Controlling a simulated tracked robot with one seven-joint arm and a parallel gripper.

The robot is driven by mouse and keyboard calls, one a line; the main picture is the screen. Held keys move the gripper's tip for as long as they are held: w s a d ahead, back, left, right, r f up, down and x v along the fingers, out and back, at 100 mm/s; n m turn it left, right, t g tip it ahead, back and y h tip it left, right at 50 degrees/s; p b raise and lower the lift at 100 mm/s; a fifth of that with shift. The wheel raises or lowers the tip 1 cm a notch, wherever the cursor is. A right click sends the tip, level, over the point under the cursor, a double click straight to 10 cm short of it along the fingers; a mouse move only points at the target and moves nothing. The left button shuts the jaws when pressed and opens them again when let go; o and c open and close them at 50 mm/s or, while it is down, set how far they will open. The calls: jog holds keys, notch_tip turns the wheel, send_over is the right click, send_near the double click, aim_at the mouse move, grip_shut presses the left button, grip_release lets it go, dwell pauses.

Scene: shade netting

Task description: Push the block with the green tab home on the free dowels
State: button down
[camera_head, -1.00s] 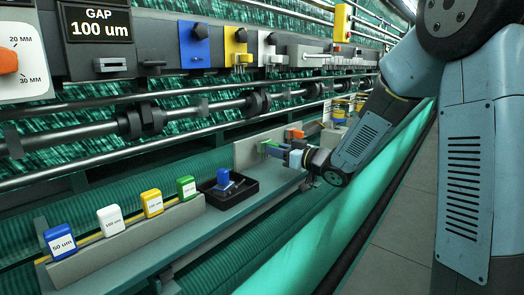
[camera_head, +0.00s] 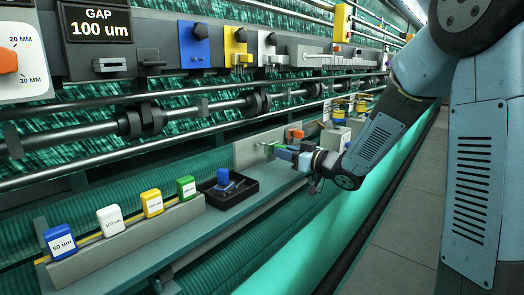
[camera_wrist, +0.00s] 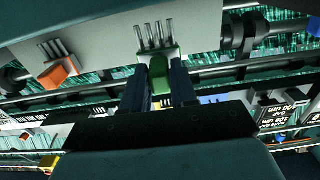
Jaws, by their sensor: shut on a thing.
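The block with the green tab (camera_wrist: 159,77) is between my gripper's two dark fingers (camera_wrist: 160,90) in the wrist view. Several thin metal dowels (camera_wrist: 152,36) stand at the block's far edge, against a pale plate (camera_wrist: 195,30). I cannot tell how deep the block sits on them. In the head view my gripper (camera_head: 284,153) is at the pale upright plate (camera_head: 246,150), with a bit of green (camera_head: 270,149) at its tips.
A block with an orange tab (camera_wrist: 58,76) sits beside several other dowels (camera_wrist: 50,48). A black tray (camera_head: 232,194) holds a blue-topped piece (camera_head: 223,178). A grey rail holds blue (camera_head: 59,240), white (camera_head: 110,220), yellow (camera_head: 152,203) and green (camera_head: 186,188) labelled tabs.

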jog(key=shift+d, duration=0.1)
jog(key=shift+v, duration=1.8)
jog(key=shift+s+d, duration=0.1)
